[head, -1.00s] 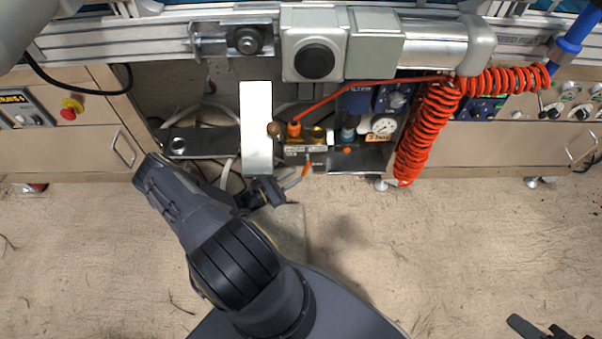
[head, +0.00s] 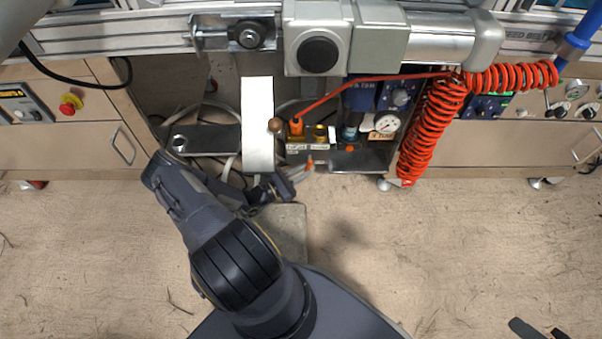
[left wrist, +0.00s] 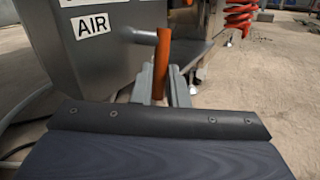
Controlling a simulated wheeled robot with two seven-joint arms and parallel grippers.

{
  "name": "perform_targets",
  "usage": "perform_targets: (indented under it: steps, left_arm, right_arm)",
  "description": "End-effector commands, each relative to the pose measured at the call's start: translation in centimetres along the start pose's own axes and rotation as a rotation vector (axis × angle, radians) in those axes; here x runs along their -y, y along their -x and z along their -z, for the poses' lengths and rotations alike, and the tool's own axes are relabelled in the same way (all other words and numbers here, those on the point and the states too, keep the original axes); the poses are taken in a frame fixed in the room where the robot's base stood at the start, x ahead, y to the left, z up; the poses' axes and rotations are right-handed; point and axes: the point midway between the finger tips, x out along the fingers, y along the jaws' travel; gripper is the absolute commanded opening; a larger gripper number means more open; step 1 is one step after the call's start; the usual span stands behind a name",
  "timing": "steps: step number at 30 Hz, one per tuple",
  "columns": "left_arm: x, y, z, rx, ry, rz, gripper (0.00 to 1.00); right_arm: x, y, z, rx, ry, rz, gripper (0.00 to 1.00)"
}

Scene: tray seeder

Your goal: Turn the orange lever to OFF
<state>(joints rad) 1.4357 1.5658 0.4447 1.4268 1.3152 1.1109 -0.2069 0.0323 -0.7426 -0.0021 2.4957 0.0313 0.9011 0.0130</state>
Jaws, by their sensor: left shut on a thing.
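The orange lever (left wrist: 161,62) stands nearly upright in the left wrist view, with a grey pin beside its upper end. In the head view only a small orange part of the lever (head: 309,163) shows, below the valve block (head: 308,146). My left gripper (head: 299,172) is at the lever, and its grey fingers (left wrist: 162,88) are shut on the lever's lower part in the left wrist view. The fingers hide that end. Dark shapes (head: 525,328) at the bottom right of the head view may be part of my right gripper; its jaws cannot be made out.
A grey panel labelled AIR (left wrist: 90,24) is close on the left in the wrist view. A white upright post (head: 257,125) stands left of the valve block. A red coiled hose (head: 425,130) hangs to the right, past a pressure gauge (head: 387,123). The floor in front is open.

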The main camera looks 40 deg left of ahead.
Motion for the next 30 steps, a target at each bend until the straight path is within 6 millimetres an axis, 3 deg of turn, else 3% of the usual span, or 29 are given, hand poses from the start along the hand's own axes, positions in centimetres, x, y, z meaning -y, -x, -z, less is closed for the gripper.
perform_targets:
  steps: [1,6,18,19,21,30]
  left_arm:
    - [0.2,-0.1,1.1,0.037,0.024,-0.007,0.00]
    - [0.5,-0.5,1.1,0.147,0.094,-0.022,0.00]
    - [0.5,-0.6,0.6,0.183,0.122,-0.027,0.00]
    - [0.5,-0.6,0.6,0.183,0.122,-0.027,0.16]
    - [0.5,-0.6,0.6,0.183,0.122,-0.027,0.22]
    - [0.5,-0.3,0.6,0.183,0.120,-0.028,0.22]
  right_arm:
    - [-0.7,-1.5,-0.8,0.001,0.000,0.000,0.36]
    - [-1.4,-3.2,-1.6,0.001,0.000,0.000,0.36]
    - [-1.5,-3.2,-1.7,0.000,0.000,0.000,0.36]
    - [-1.5,-3.2,-1.7,0.000,0.000,0.000,0.36]
    - [-1.5,-3.2,-1.6,0.000,0.000,0.000,0.36]
    - [-1.4,-3.1,-1.6,0.001,0.000,0.000,0.36]
